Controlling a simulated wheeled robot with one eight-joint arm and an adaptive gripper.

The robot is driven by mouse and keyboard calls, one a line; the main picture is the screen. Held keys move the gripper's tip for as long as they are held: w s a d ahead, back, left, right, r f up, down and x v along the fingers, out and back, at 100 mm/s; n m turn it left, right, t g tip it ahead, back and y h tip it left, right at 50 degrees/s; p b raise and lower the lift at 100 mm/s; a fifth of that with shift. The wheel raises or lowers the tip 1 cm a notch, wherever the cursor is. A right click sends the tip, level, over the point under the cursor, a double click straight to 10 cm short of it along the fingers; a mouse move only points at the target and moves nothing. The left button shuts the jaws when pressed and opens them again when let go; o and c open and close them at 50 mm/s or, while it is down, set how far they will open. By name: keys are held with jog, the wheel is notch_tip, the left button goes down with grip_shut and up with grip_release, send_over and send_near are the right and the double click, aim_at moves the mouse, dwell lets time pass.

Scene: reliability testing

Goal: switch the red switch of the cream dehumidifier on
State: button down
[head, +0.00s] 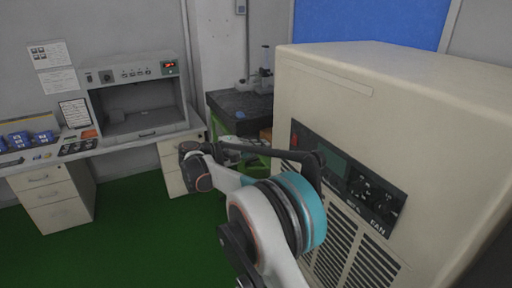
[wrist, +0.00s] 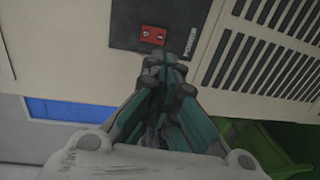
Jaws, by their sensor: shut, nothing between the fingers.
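The cream dehumidifier (head: 400,100) stands at the right of the head view, with a dark control panel on its front. Its red switch (head: 294,139) sits at the panel's left end. In the wrist view the red switch (wrist: 153,35) is at the top middle on the dark plate, beside a POWER label. I cannot tell its position. My gripper (wrist: 163,62) is shut and empty. Its tips overlap the plate's edge in the wrist view, just below the switch; contact is not clear. In the head view my arm reaches across the panel and hides part of it.
The dehumidifier's vents (head: 350,255) lie below the panel, with a FAN label and knobs at its right end. A bench with a grey cabinet (head: 138,100) is at the left. A dark table (head: 240,105) stands behind. The green floor (head: 130,235) is open at the left.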

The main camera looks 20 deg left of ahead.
aim_at(294, 139)
jog(key=x, duration=0.9)
jog(key=shift+w+d, duration=0.1)
jog(key=shift+d+f, duration=0.1)
jog(key=shift+f, duration=0.05)
jog(key=shift+w+d+f+b, duration=0.15)
jog(key=shift+w+b, duration=0.1)
jog(key=shift+b, duration=0.15)
jog(key=shift+s, duration=0.1)
